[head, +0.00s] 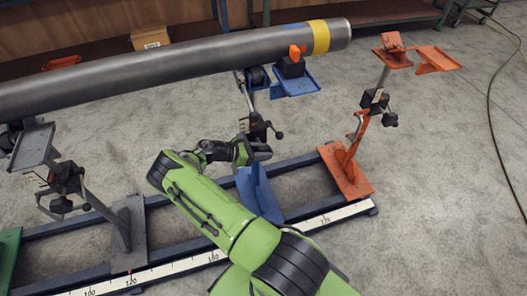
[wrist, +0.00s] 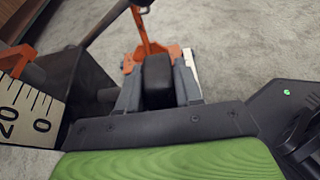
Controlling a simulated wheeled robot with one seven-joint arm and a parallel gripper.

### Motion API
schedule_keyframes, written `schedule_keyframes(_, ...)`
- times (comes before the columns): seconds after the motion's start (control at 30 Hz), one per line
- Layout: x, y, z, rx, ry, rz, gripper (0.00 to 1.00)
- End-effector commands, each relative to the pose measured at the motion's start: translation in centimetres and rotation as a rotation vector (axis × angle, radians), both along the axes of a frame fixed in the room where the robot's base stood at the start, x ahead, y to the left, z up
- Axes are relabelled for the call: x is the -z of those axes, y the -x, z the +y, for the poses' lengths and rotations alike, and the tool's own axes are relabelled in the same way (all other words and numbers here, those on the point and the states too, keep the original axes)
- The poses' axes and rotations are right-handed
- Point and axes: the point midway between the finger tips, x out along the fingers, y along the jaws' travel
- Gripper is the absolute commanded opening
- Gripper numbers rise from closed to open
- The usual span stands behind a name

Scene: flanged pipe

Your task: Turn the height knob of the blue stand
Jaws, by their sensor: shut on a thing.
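The blue stand (head: 258,196) stands on the rail in the middle of the head view, its blue top plate (head: 296,84) under the pipe. My gripper (head: 258,152) is at the stand's post, below its black clamp block. In the wrist view, my gripper (wrist: 158,88) has its two grey fingers on either side of a black knob (wrist: 158,72), shut on it. The knob is hidden by my gripper in the head view. A white scale plate (wrist: 27,108) with black marks shows at the left of the wrist view.
A grey pipe (head: 170,68) with a yellow band lies above the stands. An orange stand (head: 346,174) is to the right, a grey stand (head: 128,232) to the left. A ruler (head: 190,262) runs along the rail. The floor at right is clear except for a cable.

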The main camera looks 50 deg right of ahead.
Motion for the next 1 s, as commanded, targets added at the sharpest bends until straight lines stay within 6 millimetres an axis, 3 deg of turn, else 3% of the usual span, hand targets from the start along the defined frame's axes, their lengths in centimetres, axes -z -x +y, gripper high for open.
schedule_keyframes(0.3, 0.03, -0.16, 0.13, -0.003, 0.112, 0.059, 0.04)
schedule_keyframes(0.87, 0.04, -0.14, 0.15, -0.001, 0.132, 0.072, 0.04)
schedule_keyframes(0.9, 0.04, -0.14, 0.15, -0.001, 0.132, 0.072, 0.39)
schedule_keyframes(1.0, 0.04, -0.13, 0.15, -0.001, 0.132, 0.072, 0.55)
